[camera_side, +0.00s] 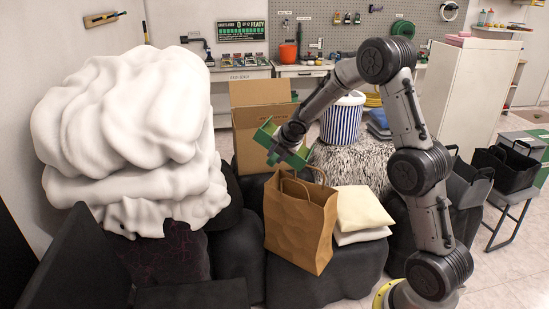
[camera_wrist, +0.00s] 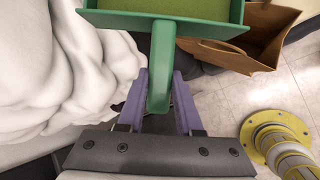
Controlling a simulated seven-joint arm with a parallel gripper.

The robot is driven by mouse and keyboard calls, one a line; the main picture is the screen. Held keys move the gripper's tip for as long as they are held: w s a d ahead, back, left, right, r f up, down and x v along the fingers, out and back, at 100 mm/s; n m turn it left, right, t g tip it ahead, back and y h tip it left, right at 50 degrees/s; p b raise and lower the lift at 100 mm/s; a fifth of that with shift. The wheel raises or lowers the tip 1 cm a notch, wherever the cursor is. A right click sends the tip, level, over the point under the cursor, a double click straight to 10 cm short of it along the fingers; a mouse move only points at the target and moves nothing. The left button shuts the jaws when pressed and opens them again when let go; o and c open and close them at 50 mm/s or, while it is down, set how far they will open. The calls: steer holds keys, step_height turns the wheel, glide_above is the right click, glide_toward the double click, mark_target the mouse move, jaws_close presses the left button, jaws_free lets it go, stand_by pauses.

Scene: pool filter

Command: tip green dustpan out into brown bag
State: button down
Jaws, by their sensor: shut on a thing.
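The green dustpan (camera_side: 296,158) is held in the air just above and behind the brown paper bag (camera_side: 300,222) in the side view. In the wrist view the dustpan's green handle (camera_wrist: 161,62) runs between the two purple fingers of my gripper (camera_wrist: 160,82), which is shut on it. The pan part (camera_wrist: 165,22) is at the top edge, cut off, with an olive-green inside; I cannot tell what lies in it. The bag (camera_wrist: 243,47) stands upright and open-topped, to the right of the pan in the wrist view. In the side view my gripper (camera_side: 281,150) is partly hidden.
A big white draped heap (camera_side: 125,140) fills the left. An open cardboard box (camera_side: 255,130) stands behind the dustpan. White cushions (camera_side: 360,212) lie right of the bag, on dark bags. A blue-striped bin (camera_side: 341,120) stands behind, on a speckled surface.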

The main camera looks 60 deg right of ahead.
steer(key=shift+s+r+t, duration=0.2)
steer(key=shift+s+t, duration=0.1)
steer(key=shift+t, duration=0.4)
steer(key=shift+s+d+m+t, duration=0.1)
steer(key=shift+s+m+t, duration=0.1)
steer(key=shift+m+t, duration=0.1)
steer(key=s+d+f+m+t+h, duration=0.2)
steer(key=s+m+t, duration=0.5)
steer(key=t, duration=0.7)
steer(key=shift+s+d+f, duration=0.3)
steer(key=shift+s+f, duration=0.55)
steer(key=shift+s, duration=0.25)
stand_by(1.2)
